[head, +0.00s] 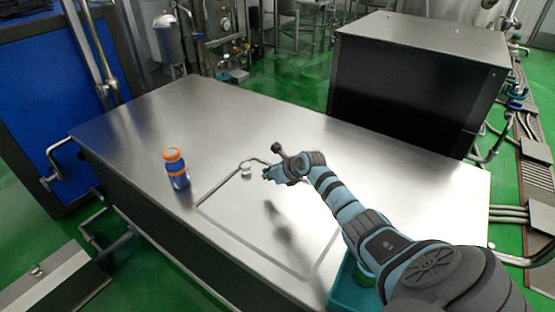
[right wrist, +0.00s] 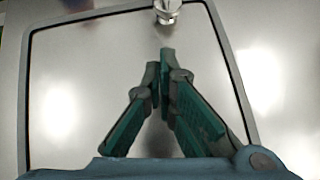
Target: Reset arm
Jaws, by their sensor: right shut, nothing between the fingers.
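My right arm reaches in from the lower right of the head view. Its gripper (head: 267,174) is above the steel table (head: 235,105), over the outlined rectangle on its top. In the right wrist view the teal-padded fingers (right wrist: 160,62) converge to a point at their tips, shut with nothing held. A blue bottle with an orange cap (head: 177,170) stands upright on the table, left of the gripper and apart from it. My left gripper is not in view.
A small metal fitting (head: 246,170) is close to the gripper; a metal piece (right wrist: 167,10) also shows beyond the fingertips in the wrist view. A teal container (head: 342,290), partly hidden by my arm, is at the front edge. A dark steel-topped cabinet (head: 420,85) stands behind.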

